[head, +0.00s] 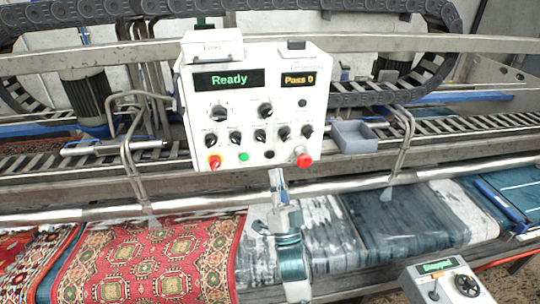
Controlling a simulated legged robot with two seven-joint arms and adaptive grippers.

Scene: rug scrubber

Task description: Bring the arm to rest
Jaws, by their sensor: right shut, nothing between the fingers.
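My right gripper (277,176) is in the middle of the view, pointing up, just below the white control panel (236,127). It is shut and empty. Whether it is apart from the panel in depth is hard to tell. My right arm comes up from the bottom edge, in front of the wet rugs. The panel shows "Ready" on a green display (230,80) and "Pass 0" on an amber one (299,79). It carries several black knobs, a green button (243,157) and a red mushroom button (304,160). My left gripper is out of view.
A patterned red rug (150,257) and a blue-grey soapy rug (402,220) lie below. A metal rail (90,212) crosses behind my arm. A grey bin (354,136) sits right of the panel. A small control box (446,284) reading "Stopped" stands at lower right.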

